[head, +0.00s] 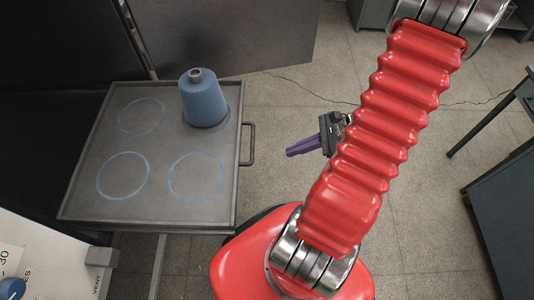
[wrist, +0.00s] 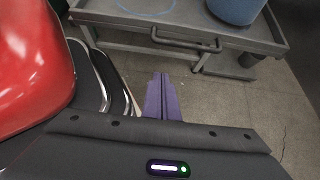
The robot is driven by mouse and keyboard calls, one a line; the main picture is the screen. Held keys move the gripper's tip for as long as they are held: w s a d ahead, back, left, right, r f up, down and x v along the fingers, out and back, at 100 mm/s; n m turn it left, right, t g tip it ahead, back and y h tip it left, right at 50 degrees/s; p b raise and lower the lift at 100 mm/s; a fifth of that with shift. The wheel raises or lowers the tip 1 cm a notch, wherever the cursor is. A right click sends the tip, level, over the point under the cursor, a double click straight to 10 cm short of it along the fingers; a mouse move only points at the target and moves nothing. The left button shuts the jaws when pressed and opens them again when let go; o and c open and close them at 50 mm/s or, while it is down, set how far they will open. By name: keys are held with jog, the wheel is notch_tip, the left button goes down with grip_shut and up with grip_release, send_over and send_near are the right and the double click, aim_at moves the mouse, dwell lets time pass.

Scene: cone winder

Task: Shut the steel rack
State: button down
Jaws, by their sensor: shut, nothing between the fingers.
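The steel rack (head: 150,219) is a grey tray-like shelf, drawn out from a dark cabinet at the left of the head view. It bears blue ring marks and one blue cone (head: 203,100) at its far right. A bar handle (head: 249,145) is on its right edge. My gripper (head: 289,153), with purple fingers, is shut and empty, to the right of the handle and apart from it. In the wrist view the fingers (wrist: 158,77) point toward the rack's front edge, with the handle (wrist: 185,38) beyond them.
A dark door panel (head: 230,35) stands open behind the rack. A white panel (head: 50,250) with a grey block is at the lower left. A dark table (head: 505,200) stands at the right.

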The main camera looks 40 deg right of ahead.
jog(key=w+a+f, duration=0.3)
jog(key=w+a, duration=0.2)
jog(key=a, duration=0.2)
jog(key=shift+w+a+f, duration=0.15)
jog(key=shift+a+f, duration=0.05)
